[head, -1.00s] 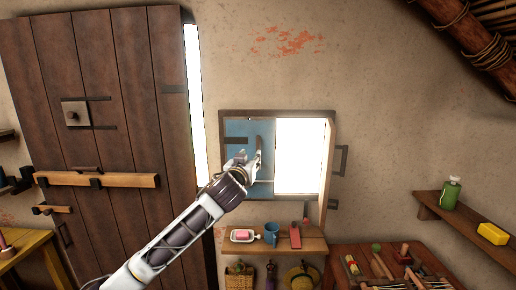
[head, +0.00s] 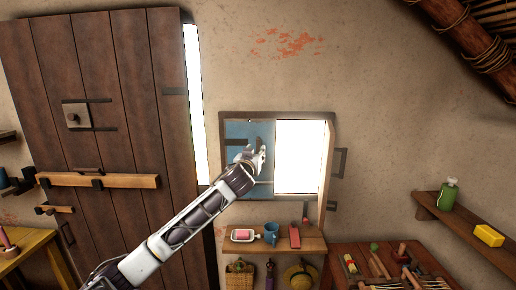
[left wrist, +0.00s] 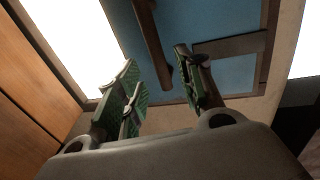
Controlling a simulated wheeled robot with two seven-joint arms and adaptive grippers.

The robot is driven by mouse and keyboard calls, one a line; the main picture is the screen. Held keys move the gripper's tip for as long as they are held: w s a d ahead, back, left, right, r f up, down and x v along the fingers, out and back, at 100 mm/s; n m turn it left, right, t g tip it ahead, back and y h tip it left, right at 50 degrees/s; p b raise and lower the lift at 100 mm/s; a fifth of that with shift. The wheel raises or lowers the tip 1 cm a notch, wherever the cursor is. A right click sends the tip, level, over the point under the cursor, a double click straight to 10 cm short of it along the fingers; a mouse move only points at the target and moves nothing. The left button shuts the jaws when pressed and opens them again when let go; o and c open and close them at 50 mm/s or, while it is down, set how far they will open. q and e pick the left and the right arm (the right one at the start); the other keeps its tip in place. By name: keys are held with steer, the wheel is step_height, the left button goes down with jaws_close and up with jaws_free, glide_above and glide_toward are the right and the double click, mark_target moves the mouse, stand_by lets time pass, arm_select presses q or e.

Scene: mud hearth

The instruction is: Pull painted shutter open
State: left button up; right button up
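The painted shutter (head: 236,133) is a blue panel with dark wooden strips, filling the left half of the wall window in the head view. The right half of the window is bright and open. In the left wrist view the blue panel (left wrist: 215,78) lies beyond my fingers, with a dark upright bar (left wrist: 152,45), seemingly its handle, showing between them. My left gripper (head: 258,156) is in front of the shutter's right part and hides some of it. Its two fingers (left wrist: 160,85) are apart with nothing held. Contact with the bar cannot be told. My right gripper is not in view.
A small shelf (head: 262,250) below the window holds a pink-topped dish (head: 242,235), a blue mug (head: 271,231) and a red item. A large plank door (head: 100,130) stands at left. A tool table is at lower right, and a wall shelf (head: 470,226) at right.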

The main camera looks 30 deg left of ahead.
mark_target(258, 149)
arm_select(q)
steer(key=shift+p+x, duration=0.8)
steer(key=shift+x, duration=1.8)
steer(key=shift+c, duration=0.4)
jaws_close()
